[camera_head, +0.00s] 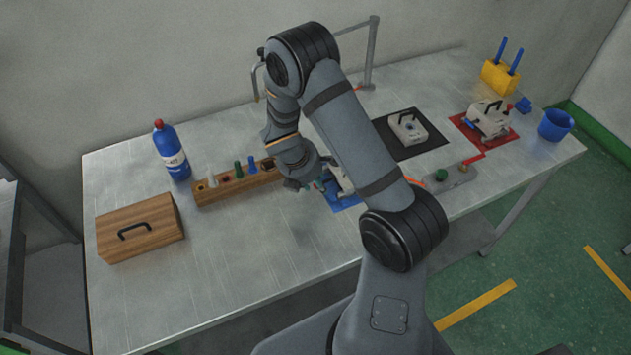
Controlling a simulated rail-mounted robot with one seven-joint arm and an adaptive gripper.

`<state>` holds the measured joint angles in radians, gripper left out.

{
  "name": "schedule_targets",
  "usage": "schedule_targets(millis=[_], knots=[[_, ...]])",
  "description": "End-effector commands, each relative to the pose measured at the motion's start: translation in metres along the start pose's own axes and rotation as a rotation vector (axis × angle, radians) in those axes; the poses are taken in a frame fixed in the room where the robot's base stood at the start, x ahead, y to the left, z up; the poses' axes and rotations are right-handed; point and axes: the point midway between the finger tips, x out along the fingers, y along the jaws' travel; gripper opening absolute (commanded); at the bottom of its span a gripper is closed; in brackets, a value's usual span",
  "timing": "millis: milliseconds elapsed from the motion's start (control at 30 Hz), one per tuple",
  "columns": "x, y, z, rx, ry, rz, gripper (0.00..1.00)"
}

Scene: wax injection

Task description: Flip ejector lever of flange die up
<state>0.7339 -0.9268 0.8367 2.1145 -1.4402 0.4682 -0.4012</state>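A grey die (342,180) is on a blue mat (346,206) near the middle of the table, mostly hidden behind my arm. My gripper (314,185) is just left of this die, pointing down toward it. I cannot tell if they touch, or whether the fingers are open or shut. A second grey die (409,129) with a dark handle lies on a black mat (420,151). A third die (487,122) with a dark handle is on a red mat (467,131) at the right. I cannot tell which is the flange die, and no ejector lever shows clearly.
A wooden block (238,187) with several coloured pegs stands left of my gripper. Farther left are a blue bottle (172,153) and a wooden box (140,228). A grey control plate (455,178), yellow holder (499,78) and blue cup (555,125) are right. The front-left table is clear.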

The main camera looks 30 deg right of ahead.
Motion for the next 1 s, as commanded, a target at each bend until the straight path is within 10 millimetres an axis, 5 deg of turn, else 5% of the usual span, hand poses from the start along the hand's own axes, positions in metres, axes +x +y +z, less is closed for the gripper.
schedule_targets(millis=[133, 700, 1000], knots=[[-0.0002, -0.0003, 0.0001, 0.000, 0.000, 0.000, 0.34], [-0.0004, -0.0005, 0.0003, 0.001, 0.000, -0.001, 0.01], [-0.0008, -0.0005, 0.0006, 0.002, 0.004, 0.000, 0.00]])
